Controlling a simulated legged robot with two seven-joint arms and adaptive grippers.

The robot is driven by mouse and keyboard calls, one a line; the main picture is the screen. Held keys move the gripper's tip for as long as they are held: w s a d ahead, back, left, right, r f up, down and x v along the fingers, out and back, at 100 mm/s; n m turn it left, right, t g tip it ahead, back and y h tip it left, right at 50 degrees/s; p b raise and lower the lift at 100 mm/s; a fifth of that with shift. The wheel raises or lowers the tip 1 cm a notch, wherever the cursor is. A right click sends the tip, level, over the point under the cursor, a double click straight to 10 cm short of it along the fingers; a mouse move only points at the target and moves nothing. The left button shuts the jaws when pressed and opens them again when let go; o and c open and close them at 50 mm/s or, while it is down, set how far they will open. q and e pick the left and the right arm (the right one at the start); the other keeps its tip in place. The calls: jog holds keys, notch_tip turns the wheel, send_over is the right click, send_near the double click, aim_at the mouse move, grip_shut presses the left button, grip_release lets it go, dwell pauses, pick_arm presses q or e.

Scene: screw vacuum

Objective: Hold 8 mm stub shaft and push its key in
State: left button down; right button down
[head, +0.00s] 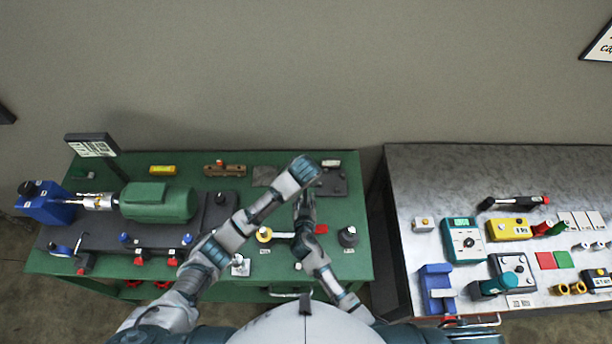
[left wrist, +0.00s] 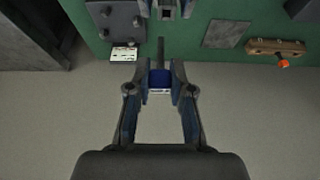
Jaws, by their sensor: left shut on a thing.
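My left gripper (left wrist: 160,80) is shut on a blue block-like piece (left wrist: 160,77), which I take to be the 8 mm stub shaft's body. A thin dark grey rod (left wrist: 160,50) sticks out of it toward the top of the left wrist view. I cannot make out the key. In the head view my left wrist reaches over the back right of the green table and hides the gripper and the held piece. My right gripper (head: 305,197) is just in front of it. Its end shows at the top of the left wrist view (left wrist: 168,8), apart from the rod; its jaws are unclear.
The green table (head: 345,262) holds a dark plate (head: 333,182), a brown block (head: 225,170), a yellow ring (head: 264,235), a black knob-like part (head: 347,236) and a green motor (head: 160,201). A grey table (head: 420,170) with tools stands at right. The wall is behind.

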pick_arm(q)
jog(key=shift+d+f, duration=0.35)
jog(key=shift+f, duration=0.45)
pick_arm(e)
jog(key=shift+d+r, duration=0.1)
jog(key=shift+d, duration=0.7)
pick_arm(q)
jog(key=shift+a+f, duration=0.2)
jog(key=shift+f, duration=0.45)
pick_arm(e)
jog(key=shift+a, duration=0.7)
pick_arm(q)
jog(key=shift+d, duration=0.3)
pick_arm(e)
jog(key=shift+d, duration=0.6)
pick_arm(q)
jog(key=shift+s+a, duration=0.1)
jog(key=shift+a, duration=0.4)
pick_arm(e)
jog(key=shift+a, duration=0.5)
pick_arm(q)
jog(key=shift+d, duration=0.35)
pick_arm(e)
jog(key=shift+d, duration=0.4)
